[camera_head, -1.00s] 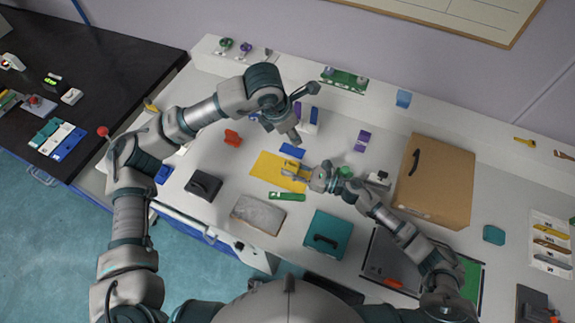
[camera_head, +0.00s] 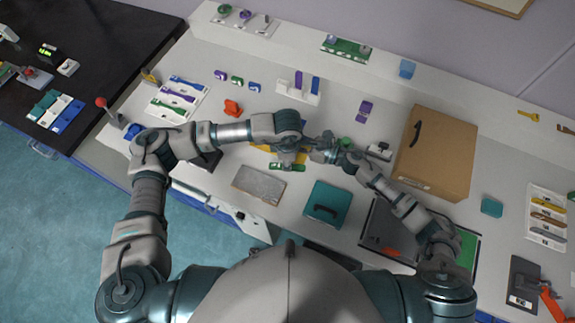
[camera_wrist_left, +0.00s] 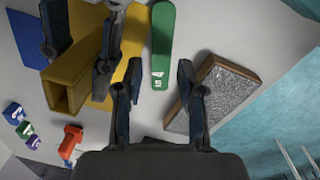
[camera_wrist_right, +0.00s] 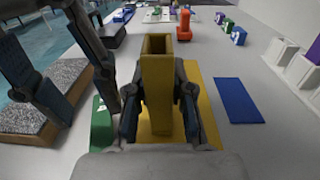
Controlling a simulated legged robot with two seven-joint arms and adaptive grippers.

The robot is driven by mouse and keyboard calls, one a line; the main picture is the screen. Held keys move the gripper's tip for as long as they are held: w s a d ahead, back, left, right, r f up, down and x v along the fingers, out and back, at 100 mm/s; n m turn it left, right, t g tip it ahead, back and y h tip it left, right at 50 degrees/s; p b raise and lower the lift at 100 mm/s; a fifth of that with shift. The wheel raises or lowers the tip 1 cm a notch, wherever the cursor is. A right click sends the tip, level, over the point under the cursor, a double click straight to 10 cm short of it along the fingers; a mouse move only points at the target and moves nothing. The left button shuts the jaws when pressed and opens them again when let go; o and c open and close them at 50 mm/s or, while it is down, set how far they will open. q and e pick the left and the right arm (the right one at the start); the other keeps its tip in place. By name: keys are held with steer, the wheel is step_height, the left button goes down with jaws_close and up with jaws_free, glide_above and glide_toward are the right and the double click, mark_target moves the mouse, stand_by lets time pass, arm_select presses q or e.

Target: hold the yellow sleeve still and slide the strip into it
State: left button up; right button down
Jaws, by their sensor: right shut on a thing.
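The yellow sleeve (camera_wrist_right: 157,95) is an upright-looking open-ended box in the right wrist view. My right gripper (camera_wrist_right: 158,88) is shut on its sides, above a yellow mat (camera_wrist_right: 205,112). The sleeve (camera_wrist_left: 62,92) also shows in the left wrist view. A green strip (camera_wrist_left: 163,40) with a white mark near one end lies on the bench beside the yellow mat. My left gripper (camera_wrist_left: 158,78) is open and empty, its fingers spread on either side of the green strip's near end, not closed on it. In the head view the left gripper largely hides the sleeve.
A grey speckled block (camera_wrist_left: 222,90) lies close to the left gripper's finger. A blue card (camera_wrist_right: 238,100) lies beside the yellow mat. An orange-red clamp-like thing (camera_head: 233,107), a teal case (camera_head: 326,204) and a cardboard box (camera_head: 436,150) stand around.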

arm_select(q)
steer(key=f, duration=0.3)
steer(key=shift+d+f, duration=0.2)
steer(key=shift+f, duration=0.05)
jaws_close()
steer(key=w+d+r+m, duration=0.1)
steer(key=w+r+m, duration=0.15)
steer(key=r, duration=0.85)
steer(key=w+d+r+m, duration=0.1)
steer(key=w+r, duration=0.3)
steer(key=r, duration=0.7)
step_height(320, 180, down, 10)
steer(key=shift+w+a+r, duration=0.2)
steer(key=shift+w, duration=0.05)
